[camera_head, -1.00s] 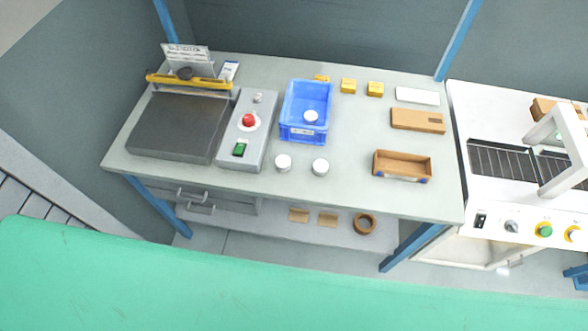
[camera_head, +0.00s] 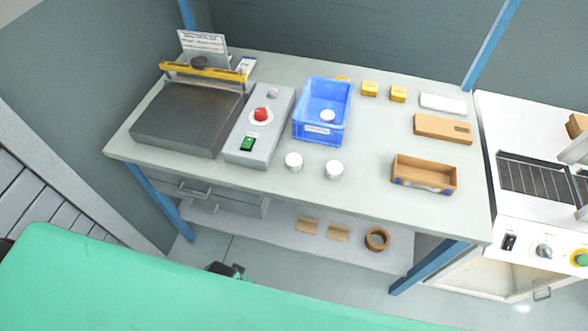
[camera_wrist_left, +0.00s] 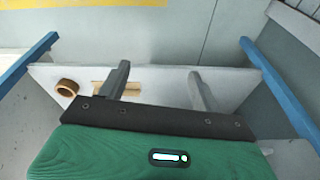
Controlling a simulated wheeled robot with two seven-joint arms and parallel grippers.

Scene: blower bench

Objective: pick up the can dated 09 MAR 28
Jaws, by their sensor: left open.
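Two white cans stand upright on the bench in front of the blue crate, a left one (camera_head: 293,161) and a right one (camera_head: 334,170). A third white can (camera_head: 327,116) is inside the blue crate (camera_head: 321,128). No date can be read on any of them, so I cannot tell which is dated 09 MAR 28. My left gripper (camera_wrist_left: 159,72) is open and empty in the left wrist view, with the bench's lower shelf beyond its fingers. It is apart from all the cans. My right gripper is not in view.
A control box (camera_head: 259,132) and a dark-plated machine (camera_head: 186,117) stand left of the cans. An open brown tray (camera_head: 424,174) is to the right. A tape roll (camera_head: 377,239) lies on the lower shelf. The bench front around the cans is clear.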

